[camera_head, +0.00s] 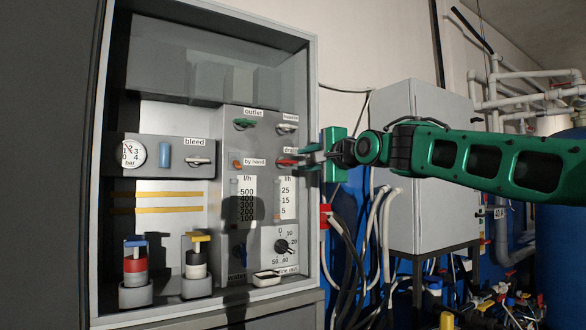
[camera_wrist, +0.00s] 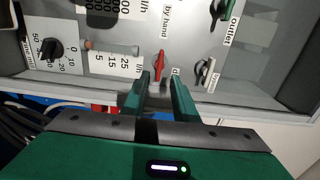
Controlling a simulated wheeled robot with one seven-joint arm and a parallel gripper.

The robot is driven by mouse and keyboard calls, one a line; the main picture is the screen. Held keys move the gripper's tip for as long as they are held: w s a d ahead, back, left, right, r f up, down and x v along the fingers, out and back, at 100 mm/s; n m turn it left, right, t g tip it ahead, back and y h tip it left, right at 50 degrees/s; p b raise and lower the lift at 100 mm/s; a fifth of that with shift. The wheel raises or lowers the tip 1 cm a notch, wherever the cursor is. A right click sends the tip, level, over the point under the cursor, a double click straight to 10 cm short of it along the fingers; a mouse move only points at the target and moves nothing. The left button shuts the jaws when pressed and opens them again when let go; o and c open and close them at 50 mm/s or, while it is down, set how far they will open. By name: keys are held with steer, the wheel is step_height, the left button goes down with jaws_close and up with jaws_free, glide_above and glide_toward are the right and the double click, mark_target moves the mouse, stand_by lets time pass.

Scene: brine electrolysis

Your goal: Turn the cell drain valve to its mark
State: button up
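The cell drain valve (camera_head: 287,162) has a red lever on the grey panel, under a partly hidden label. In the head view the lever lies roughly level. In the wrist view the red lever (camera_wrist: 159,66) points up the picture, just beyond and roughly between my fingertips. My gripper (camera_head: 308,156) is at the cabinet's right side, close to the lever. In the wrist view my gripper (camera_wrist: 161,78) is open with a gap between its green fingers and nothing held. I cannot tell whether a finger touches the lever. I cannot make out the valve's mark.
The green outlet valve (camera_head: 244,123) and a pale-handled valve (camera_head: 287,129) sit above. The by hand valve (camera_head: 237,163) is to the left. Flow tubes and a black dial (camera_head: 283,246) are below. The cabinet's right frame (camera_head: 312,220) stands beside my gripper.

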mark_target(290, 162)
steer(key=x, duration=0.8)
steer(key=shift+w+a, duration=0.2)
steer(key=shift+w, duration=0.05)
jaws_close()
steer(key=shift+d+f, duration=0.1)
